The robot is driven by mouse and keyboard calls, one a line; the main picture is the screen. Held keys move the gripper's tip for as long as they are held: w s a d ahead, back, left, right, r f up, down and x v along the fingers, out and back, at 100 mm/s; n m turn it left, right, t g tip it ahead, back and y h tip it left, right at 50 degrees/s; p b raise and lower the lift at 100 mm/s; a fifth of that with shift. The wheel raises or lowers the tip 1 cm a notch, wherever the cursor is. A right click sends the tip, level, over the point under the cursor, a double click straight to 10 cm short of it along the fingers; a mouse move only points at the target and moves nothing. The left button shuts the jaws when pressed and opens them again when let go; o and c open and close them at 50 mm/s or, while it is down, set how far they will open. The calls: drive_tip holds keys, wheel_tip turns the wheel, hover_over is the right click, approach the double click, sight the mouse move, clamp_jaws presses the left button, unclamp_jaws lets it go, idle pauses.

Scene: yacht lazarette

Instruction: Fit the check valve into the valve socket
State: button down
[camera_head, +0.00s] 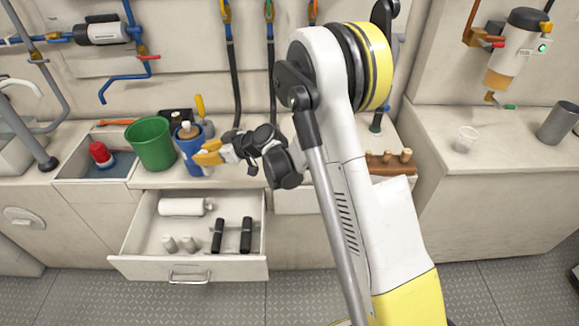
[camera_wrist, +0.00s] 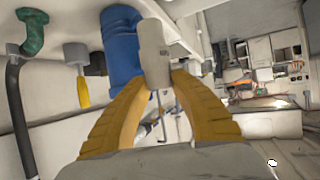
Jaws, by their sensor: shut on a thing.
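My gripper (camera_wrist: 159,80) is shut on a pale grey-white cylinder (camera_wrist: 154,46), which looks like the check valve. The cylinder's end sticks out beyond the yellow-orange fingertips. In the head view my gripper (camera_head: 204,154) is at the right side of a blue cylindrical container (camera_head: 191,163) on the counter. In the wrist view the blue container (camera_wrist: 121,45) is just behind and left of the held cylinder; I cannot tell whether they touch. A pale tip (camera_head: 187,127) shows at the container's top; what it belongs to is unclear. I cannot clearly identify the valve socket.
A green bucket (camera_head: 151,147) stands left of the blue container. An open drawer (camera_head: 145,262) below holds a white roll, two pale cylinders and black parts. A sink (camera_head: 70,171) with a red-topped item is at left. The right counter (camera_head: 500,150) is mostly clear.

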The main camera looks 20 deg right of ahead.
drive_tip(key=s+d+r+m+t+h, duration=0.1)
drive_tip(key=s+d+m, duration=0.15)
drive_tip(key=d, duration=0.95)
drive_tip(key=s+d+r+m+t+h, duration=0.15)
drive_tip(key=s+d, duration=0.25)
drive_tip(key=d, duration=0.9)
drive_tip(key=s+d+m+t+h, duration=0.1)
drive_tip(key=s+d+h, duration=0.15)
drive_tip(key=d, duration=0.95)
drive_tip(key=shift+g+y, duration=0.25)
drive_tip(key=shift+y, duration=0.15)
drive_tip(key=w+a+f+b, duration=0.2)
drive_tip(key=f, duration=0.1)
drive_tip(key=w+a+f+b, duration=0.2)
drive_tip(key=a+f, duration=0.1)
drive_tip(key=f, duration=0.1)
drive_tip(key=w+a+f+b, duration=0.3)
drive_tip(key=shift+w+a+f, duration=0.1)
drive_tip(key=shift+a+f, duration=0.05)
drive_tip(key=shift+f, duration=0.2)
drive_tip(key=shift+r, duration=0.1)
drive_tip(key=c, duration=1.2)
unclamp_jaws()
